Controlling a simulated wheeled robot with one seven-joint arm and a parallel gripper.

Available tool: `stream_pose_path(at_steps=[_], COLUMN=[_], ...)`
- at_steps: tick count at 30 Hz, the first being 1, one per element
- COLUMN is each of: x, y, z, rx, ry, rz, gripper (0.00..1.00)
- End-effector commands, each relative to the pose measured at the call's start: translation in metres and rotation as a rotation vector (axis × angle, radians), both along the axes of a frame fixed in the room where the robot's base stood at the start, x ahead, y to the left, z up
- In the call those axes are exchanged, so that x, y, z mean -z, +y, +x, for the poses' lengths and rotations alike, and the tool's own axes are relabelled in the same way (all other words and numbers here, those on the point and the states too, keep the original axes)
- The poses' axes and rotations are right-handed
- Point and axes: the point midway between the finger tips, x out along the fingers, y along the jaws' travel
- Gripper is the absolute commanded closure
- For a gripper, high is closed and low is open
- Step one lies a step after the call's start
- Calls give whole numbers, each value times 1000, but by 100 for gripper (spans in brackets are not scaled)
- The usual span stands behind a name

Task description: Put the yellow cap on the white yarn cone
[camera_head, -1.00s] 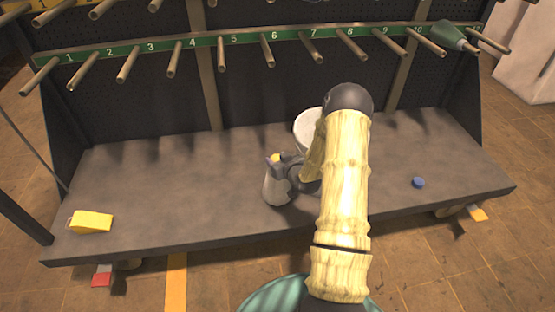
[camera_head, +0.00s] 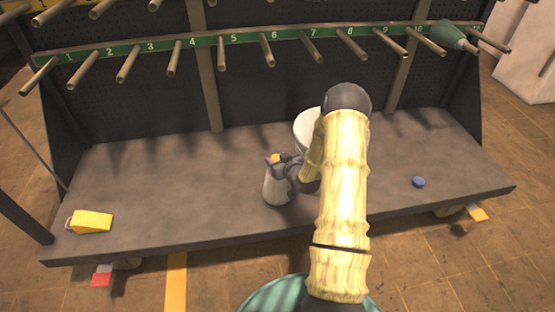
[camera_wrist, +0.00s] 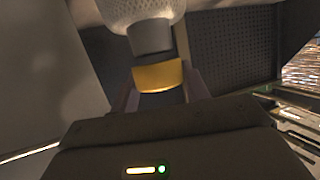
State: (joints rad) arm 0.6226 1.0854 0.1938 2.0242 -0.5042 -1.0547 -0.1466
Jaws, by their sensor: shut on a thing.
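The cap's edge is right at the end of the tip. I cannot tell whether they touch or a small gap remains. My arm hides part of the shelf.
A blue cap (camera_head: 418,182) lies at the right and a yellow block (camera_head: 91,221) at the left. Numbered pegs (camera_head: 270,60) overhang the back; a green cone (camera_head: 448,36) hangs there. The shelf's left half is mostly clear.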

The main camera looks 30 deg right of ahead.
Motion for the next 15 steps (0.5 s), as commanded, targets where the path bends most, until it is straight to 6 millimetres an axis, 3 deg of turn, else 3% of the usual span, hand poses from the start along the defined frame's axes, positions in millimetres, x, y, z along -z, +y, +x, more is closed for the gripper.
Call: stream_pose_path(at_steps=[15], x=[19], y=[0], z=[0], rx=[0], ry=[0], rz=[0], gripper=[75])
